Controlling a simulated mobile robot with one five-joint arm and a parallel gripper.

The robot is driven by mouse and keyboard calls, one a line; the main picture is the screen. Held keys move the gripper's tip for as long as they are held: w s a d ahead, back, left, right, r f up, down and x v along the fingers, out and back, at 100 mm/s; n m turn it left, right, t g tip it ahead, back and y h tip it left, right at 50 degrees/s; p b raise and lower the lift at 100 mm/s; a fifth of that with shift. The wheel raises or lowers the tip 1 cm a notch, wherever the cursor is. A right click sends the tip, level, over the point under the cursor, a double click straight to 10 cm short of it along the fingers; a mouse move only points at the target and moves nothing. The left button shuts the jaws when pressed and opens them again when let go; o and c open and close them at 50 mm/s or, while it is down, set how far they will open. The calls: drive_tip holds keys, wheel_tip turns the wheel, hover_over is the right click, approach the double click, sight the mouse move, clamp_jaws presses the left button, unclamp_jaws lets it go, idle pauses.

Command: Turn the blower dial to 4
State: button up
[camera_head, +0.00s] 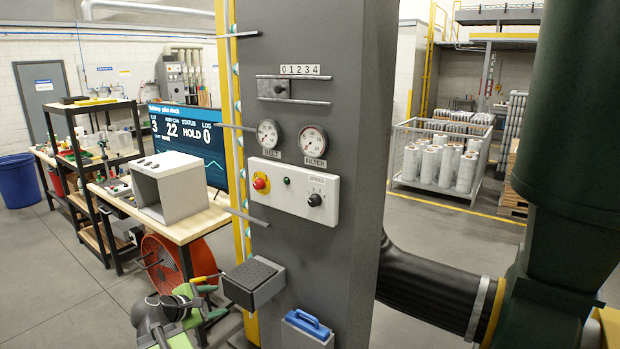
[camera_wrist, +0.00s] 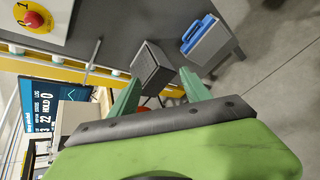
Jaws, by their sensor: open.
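No label saying "blower" is legible. My gripper (camera_head: 213,294) is low at the left of the column, below and left of the panel, apart from the dial. In the wrist view my gripper (camera_wrist: 160,77) is open and empty, its green fingers spread. The dial is not visible there.
Two gauges and a "01234" slider (camera_head: 281,88) are above. A dark-topped box (camera_head: 254,282) juts from the column near my gripper; a blue-handled box (camera_head: 307,326) is lower. A workbench stands left.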

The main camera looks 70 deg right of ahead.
drive_tip(key=s+d+r+n+g+h+p, duration=0.2)
drive_tip(key=s+d+r+n+h+p, duration=0.15)
drive_tip(key=s+d+r, duration=0.55)
drive_tip(key=s+d+r+n+g+h+p, duration=0.15)
drive_tip(key=s+d+r+n, duration=0.35)
drive_tip(key=r, duration=0.6)
drive_tip(key=m, duration=0.1)
approach(312, 202)
drive_tip(key=shift+h, duration=0.3)
drive_tip(key=x, duration=0.9)
drive_tip(key=shift+d+f, duration=0.1)
drive_tip(key=shift+f, duration=0.25)
drive_tip(key=shift+c, duration=0.5)
